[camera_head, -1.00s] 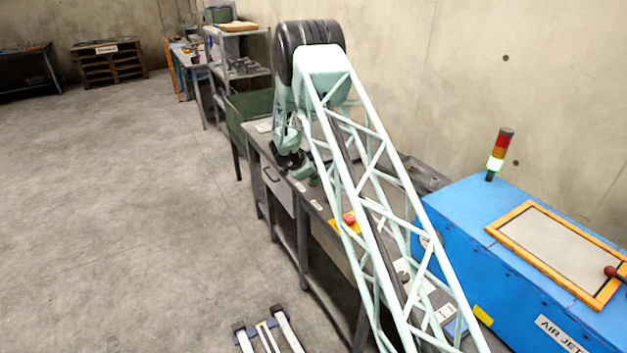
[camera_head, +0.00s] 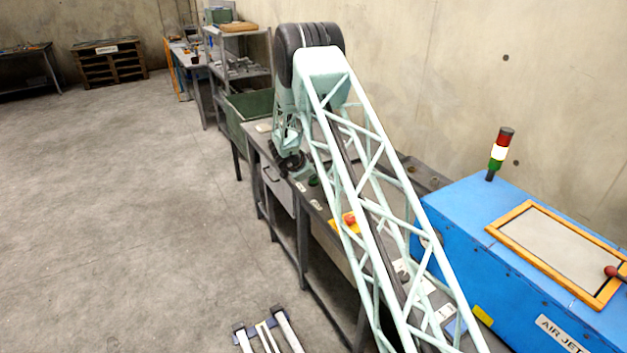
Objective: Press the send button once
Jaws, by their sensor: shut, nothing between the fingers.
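My gripper (camera_head: 291,164) is the small dark end of my arm, low over the far part of the workbench (camera_head: 262,146). It looks shut, with nothing visible in it. A green button (camera_head: 314,181) sits on the bench top just right of and nearer than the gripper, apart from it in the picture. Small labels lie beside it, too small to read, so I cannot tell whether it is the send button. My pale lattice arm hides part of the bench top.
A green bin (camera_head: 246,107) stands beyond the bench. Floor at left is clear.

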